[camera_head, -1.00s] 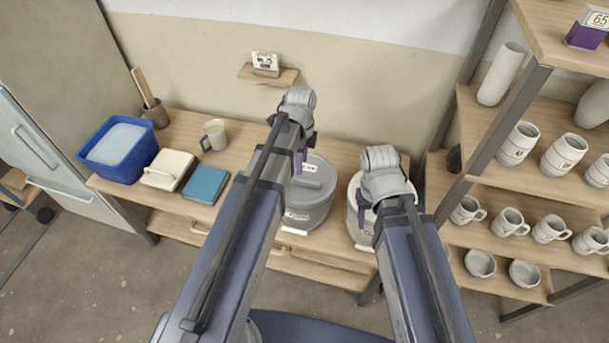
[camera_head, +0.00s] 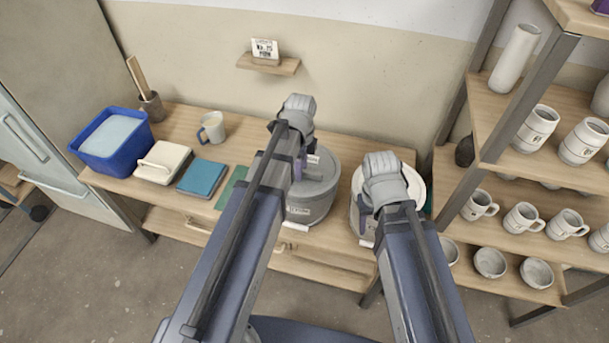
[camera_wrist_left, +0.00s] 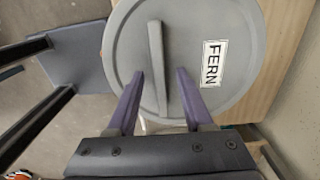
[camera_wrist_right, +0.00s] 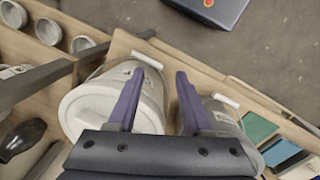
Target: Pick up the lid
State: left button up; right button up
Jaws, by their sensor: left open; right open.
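A round grey lid labelled FERN (camera_wrist_left: 180,25) with a raised bar handle (camera_wrist_left: 158,65) fills the upper left wrist view. In the head view this lid (camera_head: 322,172) sits on a grey bucket (camera_head: 310,208), partly hidden by my left arm. My left gripper (camera_wrist_left: 153,75) is open, its purple fingers on either side of the handle; I cannot tell whether they touch the lid. My right gripper (camera_wrist_right: 163,75) is open and empty beside a second bucket with a pale lid (camera_wrist_right: 88,108). This pale lid (camera_head: 414,186) is partly covered by my right arm in the head view.
A blue tub (camera_head: 112,142), cream box (camera_head: 163,162), blue book (camera_head: 203,178) and mug (camera_head: 212,128) stand on the wooden bench left of the buckets. A shelf rack (camera_head: 492,120) with mugs and bowls stands close on the right. The wall is behind.

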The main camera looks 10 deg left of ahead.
pick_arm(q)
jog(key=shift+f, duration=0.1)
jog(key=shift+f, duration=0.3)
dwell(0.4)
jog(key=shift+c, duration=0.3)
grip_shut()
